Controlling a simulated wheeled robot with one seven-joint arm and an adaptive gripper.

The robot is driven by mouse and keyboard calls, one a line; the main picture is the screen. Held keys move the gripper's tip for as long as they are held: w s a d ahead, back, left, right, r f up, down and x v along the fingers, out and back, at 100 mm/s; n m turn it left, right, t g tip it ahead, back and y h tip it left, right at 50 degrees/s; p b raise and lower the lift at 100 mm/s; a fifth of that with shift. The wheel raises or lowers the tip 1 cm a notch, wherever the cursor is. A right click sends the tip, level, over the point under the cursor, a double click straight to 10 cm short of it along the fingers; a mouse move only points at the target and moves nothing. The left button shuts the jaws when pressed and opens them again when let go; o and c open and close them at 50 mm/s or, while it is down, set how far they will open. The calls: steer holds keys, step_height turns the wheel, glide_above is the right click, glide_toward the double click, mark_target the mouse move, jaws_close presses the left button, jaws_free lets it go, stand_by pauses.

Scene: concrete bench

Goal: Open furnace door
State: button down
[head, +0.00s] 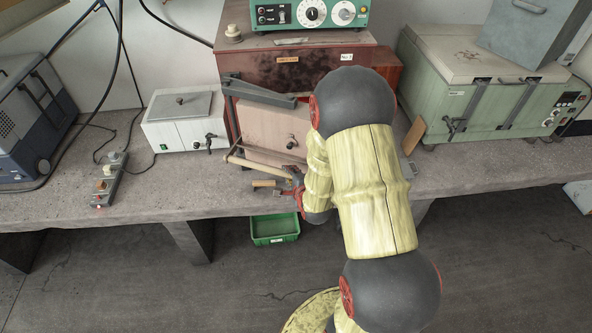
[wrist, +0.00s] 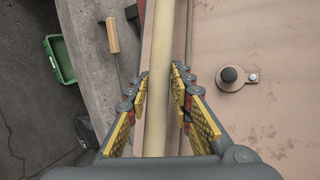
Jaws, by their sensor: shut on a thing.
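The furnace (head: 338,62) is a rust-brown box at the back of the bench. Its door (head: 262,122) is a pale pinkish panel on the front with a small dark knob; in the wrist view the door (wrist: 270,125) fills the right side. A pale bar handle (head: 258,165) runs along the door's lower edge; the bar also shows upright in the wrist view (wrist: 160,110). My gripper (head: 293,182) is shut on this bar, with a yellow-padded finger on each side in the wrist view (wrist: 160,74). My arm hides the door's right part. I cannot tell whether the door is ajar.
A wooden-handled tool (head: 265,183) lies at the bench's front edge, close to my gripper. A green bin (head: 274,229) stands on the floor below. A white box (head: 184,122) is left of the furnace and a green oven (head: 500,95) right. The front-left bench (head: 60,207) is mostly clear.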

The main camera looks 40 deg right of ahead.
steer(key=shift+r, duration=0.1)
steer(key=c, duration=1.6)
jaws_free()
steer(key=shift+c, duration=0.2)
steer(key=shift+s, duration=0.1)
steer(key=v, duration=1.2)
steer(key=shift+c, duration=0.4)
